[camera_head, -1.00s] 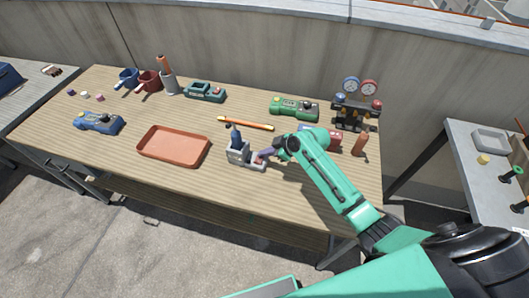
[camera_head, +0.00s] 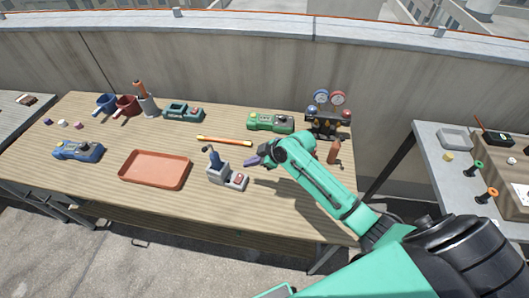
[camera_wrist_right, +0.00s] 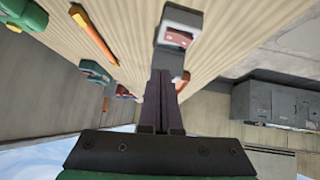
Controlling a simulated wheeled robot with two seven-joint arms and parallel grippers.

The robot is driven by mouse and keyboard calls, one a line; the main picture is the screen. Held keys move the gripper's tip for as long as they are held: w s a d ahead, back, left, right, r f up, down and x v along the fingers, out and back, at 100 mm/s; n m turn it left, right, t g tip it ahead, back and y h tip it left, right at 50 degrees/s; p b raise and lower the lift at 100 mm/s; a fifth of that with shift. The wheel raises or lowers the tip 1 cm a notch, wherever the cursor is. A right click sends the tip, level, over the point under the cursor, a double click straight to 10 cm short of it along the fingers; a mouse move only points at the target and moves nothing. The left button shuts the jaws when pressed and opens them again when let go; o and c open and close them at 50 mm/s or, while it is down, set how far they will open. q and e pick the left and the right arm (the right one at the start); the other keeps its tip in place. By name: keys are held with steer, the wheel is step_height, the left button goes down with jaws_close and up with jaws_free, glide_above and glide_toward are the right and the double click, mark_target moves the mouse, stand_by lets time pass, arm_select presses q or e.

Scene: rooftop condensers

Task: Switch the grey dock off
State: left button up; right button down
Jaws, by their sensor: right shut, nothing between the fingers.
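The grey dock (camera_head: 215,178) stands near the front of the wooden table, right of the orange tray. A dark blue-handled tool (camera_head: 215,158) stands upright in its left part. A red switch (camera_head: 239,178) is on its right part; I cannot tell which way it is set. My right gripper (camera_head: 253,161) is shut and empty, above and just behind the switch, apparently clear of it. In the right wrist view the dock's grey housing (camera_wrist_right: 182,16) and red switch (camera_wrist_right: 177,38) lie beyond the shut dark fingers (camera_wrist_right: 160,78). My left gripper is not in view.
An orange tray (camera_head: 124,176) lies left of the dock, and an orange-yellow stick (camera_head: 224,141) behind it. A green device (camera_head: 270,122), a teal device (camera_head: 183,112), a blue device (camera_head: 78,151) and a gauge stand (camera_head: 328,122) are also on the table.

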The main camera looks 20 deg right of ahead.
steer(key=b+v, duration=0.1)
steer(key=v, duration=0.5)
steer(key=shift+w+d+r, duration=0.2)
steer(key=shift+w+d, duration=0.05)
steer(key=shift+d, duration=0.1)
